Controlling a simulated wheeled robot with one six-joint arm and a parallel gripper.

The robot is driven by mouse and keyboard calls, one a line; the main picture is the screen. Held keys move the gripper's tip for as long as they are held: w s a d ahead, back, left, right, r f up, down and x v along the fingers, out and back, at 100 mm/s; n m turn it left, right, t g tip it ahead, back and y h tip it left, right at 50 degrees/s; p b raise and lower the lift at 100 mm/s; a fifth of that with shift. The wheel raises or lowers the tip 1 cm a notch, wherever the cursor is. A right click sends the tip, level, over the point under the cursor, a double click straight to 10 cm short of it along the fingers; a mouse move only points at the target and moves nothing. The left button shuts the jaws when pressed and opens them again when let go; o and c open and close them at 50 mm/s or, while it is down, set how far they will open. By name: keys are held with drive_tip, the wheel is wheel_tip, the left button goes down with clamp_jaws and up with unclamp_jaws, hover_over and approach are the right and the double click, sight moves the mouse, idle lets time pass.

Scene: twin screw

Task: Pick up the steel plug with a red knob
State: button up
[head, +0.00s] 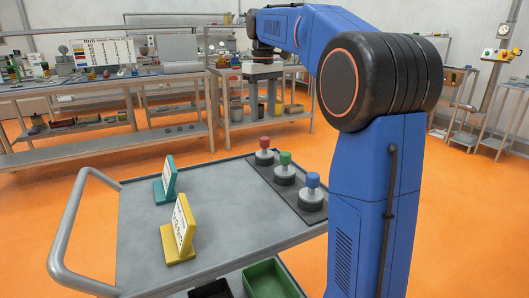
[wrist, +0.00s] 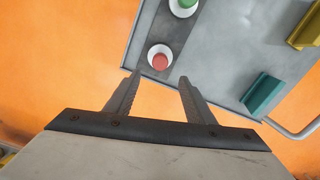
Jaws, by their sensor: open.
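The steel plug with a red knob (head: 264,143) stands upright at the far end of a dark strip on the grey cart, in a row with a green-knobbed and a blue-knobbed plug. In the wrist view the red knob (wrist: 160,61) shows from above, just beyond my fingertips and roughly centred between them. My gripper (wrist: 158,78) is open and empty, pointing down, with its two dark fingers apart. In the head view my gripper (head: 262,110) hangs above and behind the cart's far edge, partly blurred into the bench behind it.
The green-knobbed plug (head: 285,158) and blue-knobbed plug (head: 312,180) stand close by on the dark strip (head: 262,173). A teal sign holder (head: 166,182) and a yellow one (head: 180,232) stand on the cart (head: 140,225). The cart's middle is clear. Workbenches line the back.

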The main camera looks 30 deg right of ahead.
sight(264, 138)
wheel_tip(264, 138, down, 5)
drive_tip(key=shift+f, duration=0.2)
drive_tip(key=shift+s+d+f, duration=0.1)
drive_tip(key=shift+s+f, duration=0.05)
drive_tip(key=shift+f, duration=1.2)
drive_tip(key=shift+s+f, duration=0.1)
drive_tip(key=shift+f, duration=1.2)
clamp_jaws()
